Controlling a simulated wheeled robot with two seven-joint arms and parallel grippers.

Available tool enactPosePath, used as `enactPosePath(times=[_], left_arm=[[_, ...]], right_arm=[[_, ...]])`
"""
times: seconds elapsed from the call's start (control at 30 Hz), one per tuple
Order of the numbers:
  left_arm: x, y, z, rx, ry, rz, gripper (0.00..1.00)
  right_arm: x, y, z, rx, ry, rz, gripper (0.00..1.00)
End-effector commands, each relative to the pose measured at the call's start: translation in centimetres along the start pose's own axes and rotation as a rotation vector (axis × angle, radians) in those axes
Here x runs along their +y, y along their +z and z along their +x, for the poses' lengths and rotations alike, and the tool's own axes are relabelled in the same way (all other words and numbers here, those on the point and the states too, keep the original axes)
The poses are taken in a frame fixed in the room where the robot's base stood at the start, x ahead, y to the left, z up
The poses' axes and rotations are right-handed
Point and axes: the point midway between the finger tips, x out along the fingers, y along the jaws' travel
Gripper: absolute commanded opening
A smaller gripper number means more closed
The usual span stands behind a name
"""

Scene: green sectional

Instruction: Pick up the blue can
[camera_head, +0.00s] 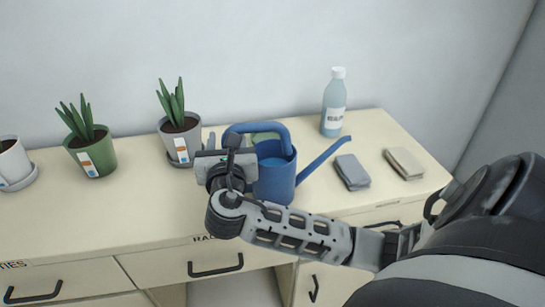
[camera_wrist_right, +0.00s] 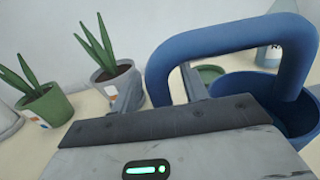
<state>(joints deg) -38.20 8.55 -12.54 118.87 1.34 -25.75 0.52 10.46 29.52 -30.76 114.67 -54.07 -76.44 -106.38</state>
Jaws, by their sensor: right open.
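The blue watering can (camera_head: 274,178) stands upright on the cream cabinet top, its spout pointing right and its looped handle at the upper left. In the right wrist view the can's handle (camera_wrist_right: 222,42) arches large across the upper right, and its open top shows at the right. My right gripper (camera_head: 222,143) is at the can's left side, partly covering it. In the wrist view the right gripper (camera_wrist_right: 160,88) is open, with the handle's lower left end between its two fingers. Whether they touch it I cannot tell. My left gripper is not in view.
Potted plants in a grey pot (camera_head: 181,143), a green pot (camera_head: 93,155) and a white pot (camera_head: 13,165) stand left. A bottle (camera_head: 333,107) is behind right. A grey block (camera_head: 351,172) and a beige block (camera_head: 404,163) lie right. A green round thing (camera_wrist_right: 209,74) is behind the can.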

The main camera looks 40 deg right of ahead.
Motion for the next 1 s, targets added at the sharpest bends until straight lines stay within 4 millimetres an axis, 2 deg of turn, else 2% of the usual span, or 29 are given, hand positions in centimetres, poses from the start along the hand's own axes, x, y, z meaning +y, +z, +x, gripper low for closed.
enactPosePath(times=[0.07, 0.1, 0.23, 0.27, 0.67, 0.77, 0.9, 1.0], left_arm=[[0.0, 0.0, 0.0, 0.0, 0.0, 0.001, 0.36], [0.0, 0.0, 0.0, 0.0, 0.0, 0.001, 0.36], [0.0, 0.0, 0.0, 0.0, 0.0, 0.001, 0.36], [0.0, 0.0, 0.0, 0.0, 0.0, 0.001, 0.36], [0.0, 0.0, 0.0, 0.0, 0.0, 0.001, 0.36], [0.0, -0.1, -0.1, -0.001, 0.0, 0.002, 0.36], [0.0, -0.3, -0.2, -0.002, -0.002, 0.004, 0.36], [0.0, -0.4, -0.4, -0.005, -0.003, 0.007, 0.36]], right_arm=[[0.0, 0.0, 0.0, 0.0, 0.0, 0.0, 0.45], [0.0, 0.0, 0.0, 0.0, 0.0, 0.0, 0.39], [0.0, 0.0, 0.0, 0.0, 0.0, 0.0, 0.03], [0.0, 0.0, -0.1, 0.0, 0.0, -0.001, 0.0], [0.0, 0.6, 0.0, -0.005, 0.0, -0.001, 0.0], [0.0, 1.4, 0.0, -0.006, 0.0, 0.002, 0.0], [0.0, 3.4, 0.0, -0.008, -0.001, 0.004, 0.0], [0.0, 5.1, -1.4, -0.006, 0.002, 0.005, 0.0]])
